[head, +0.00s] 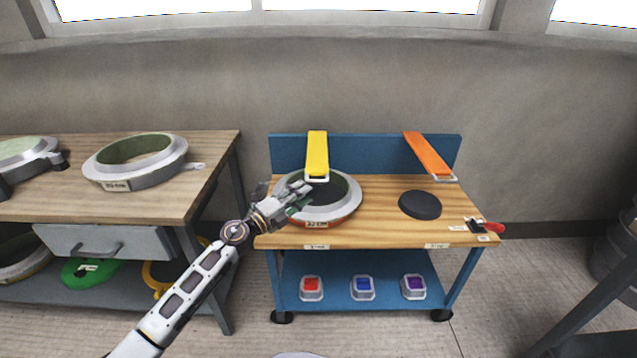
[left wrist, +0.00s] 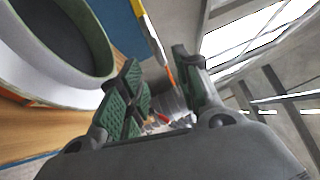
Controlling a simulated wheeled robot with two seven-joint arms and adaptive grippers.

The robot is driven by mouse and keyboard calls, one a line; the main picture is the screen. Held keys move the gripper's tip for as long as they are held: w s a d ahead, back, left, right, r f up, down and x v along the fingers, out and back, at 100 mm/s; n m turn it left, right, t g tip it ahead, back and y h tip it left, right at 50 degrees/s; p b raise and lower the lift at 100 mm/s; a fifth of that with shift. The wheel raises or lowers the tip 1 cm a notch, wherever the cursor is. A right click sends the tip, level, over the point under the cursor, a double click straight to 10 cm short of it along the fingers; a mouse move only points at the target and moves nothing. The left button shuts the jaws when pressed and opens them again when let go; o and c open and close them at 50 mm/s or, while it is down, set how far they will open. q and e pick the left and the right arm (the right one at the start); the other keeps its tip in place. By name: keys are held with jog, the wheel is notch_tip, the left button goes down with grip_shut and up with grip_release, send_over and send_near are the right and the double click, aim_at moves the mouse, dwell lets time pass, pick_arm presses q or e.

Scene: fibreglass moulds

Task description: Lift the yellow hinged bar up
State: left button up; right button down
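The yellow hinged bar (head: 317,150) slopes down from the blue back panel of the bench, with a pale loop handle (head: 317,178) at its front end. The handle lies over a round grey-white mould (head: 338,210) with a dark green inside. My left gripper (head: 299,189) is just left of and in front of the handle, above the mould. In the left wrist view its fingers (left wrist: 160,75) are apart with nothing held, and the yellow bar (left wrist: 141,12) shows beyond them. Contact with the handle cannot be told. My right gripper is not in view.
An orange bar (head: 428,152) hangs at the right, behind a black disc (head: 420,205). A red-handled clamp (head: 490,228) sits at the bench's right corner. Red, blue and purple boxes stand on the lower shelf (head: 390,297). Another bench (head: 190,200) with moulds stands left.

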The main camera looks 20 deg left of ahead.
aim_at(318, 182)
pick_arm(q)
jog(key=shift+x, duration=3.95)
grip_shut()
